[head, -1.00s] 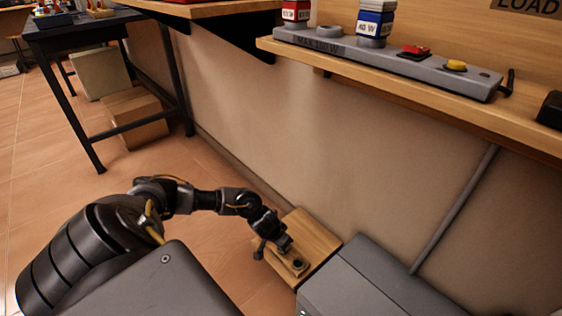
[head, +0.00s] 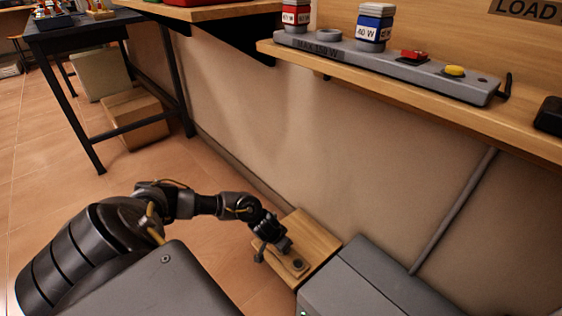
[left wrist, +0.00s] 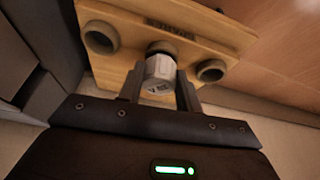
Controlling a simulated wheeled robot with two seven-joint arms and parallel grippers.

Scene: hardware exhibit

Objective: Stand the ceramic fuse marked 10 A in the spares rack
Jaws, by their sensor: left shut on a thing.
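The spares rack is a pale wooden block (left wrist: 215,38) with lettering on its face. In the left wrist view it has round dark-rimmed sockets, one on each side. The white ceramic fuse (left wrist: 160,70) is between the two fingers of my left gripper (left wrist: 161,84), in line with the middle socket. Its far end meets or overlaps that socket; I cannot tell how deep it sits. Its small print is not legible. In the head view my left gripper (head: 280,248) is at the rack (head: 291,268), hiding the fuse. My right gripper is out of view.
Above is a wall shelf (head: 420,95) with a grey lamp panel (head: 400,65). Open tiled floor (head: 60,200) lies to the left.

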